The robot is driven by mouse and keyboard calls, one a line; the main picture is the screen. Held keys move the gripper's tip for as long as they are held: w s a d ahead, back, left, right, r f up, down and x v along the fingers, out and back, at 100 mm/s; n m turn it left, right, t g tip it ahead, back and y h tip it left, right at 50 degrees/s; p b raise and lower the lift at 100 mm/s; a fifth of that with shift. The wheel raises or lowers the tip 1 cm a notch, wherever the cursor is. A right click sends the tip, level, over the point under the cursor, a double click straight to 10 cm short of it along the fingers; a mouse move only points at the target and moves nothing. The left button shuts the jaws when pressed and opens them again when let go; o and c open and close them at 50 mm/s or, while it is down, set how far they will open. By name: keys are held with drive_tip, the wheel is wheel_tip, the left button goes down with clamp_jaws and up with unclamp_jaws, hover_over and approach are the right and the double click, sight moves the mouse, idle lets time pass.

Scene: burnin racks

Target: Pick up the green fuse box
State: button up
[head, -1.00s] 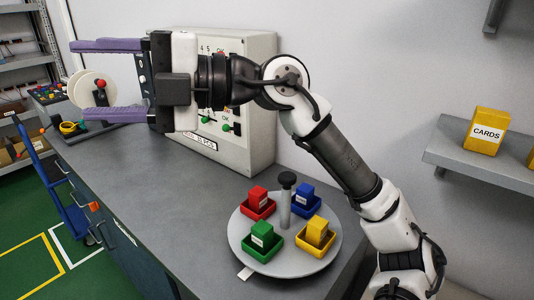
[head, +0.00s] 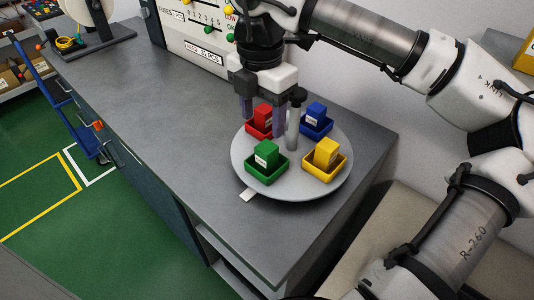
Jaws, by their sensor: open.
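The green fuse box (head: 267,155) is a small green block with a white label. It sits in a green tray (head: 267,171) at the front left of a round grey turntable (head: 308,193). My gripper (head: 263,119) points down over the back left of the turntable, behind the green fuse box and apart from it. Its two purple fingers are open, one on each side of the red box (head: 263,114) in the picture. Whether they touch the red box cannot be told.
A yellow box (head: 327,151) and a blue box (head: 315,113) sit in matching trays on the turntable. A grey post (head: 294,120) with a dark knob stands at its centre. A panel (head: 190,35) stands behind. The grey counter (head: 150,100) is clear to the left.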

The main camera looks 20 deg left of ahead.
sight(265, 148)
wheel_tip(265, 148, down, 3)
drive_tip(key=shift+f, duration=0.1)
drive_tip(key=shift+d+f+p, duration=0.15)
drive_tip(key=shift+f+p, duration=0.45)
drive_tip(key=shift+f, duration=0.75)
drive_tip(key=shift+d+f+p, duration=0.1)
drive_tip(key=shift+f+p, duration=0.5)
drive_tip(key=shift+f, duration=0.75)
drive_tip(key=c, duration=1.1)
drive_tip(key=shift+o, duration=0.2)
drive_tip(key=shift+r, duration=0.15)
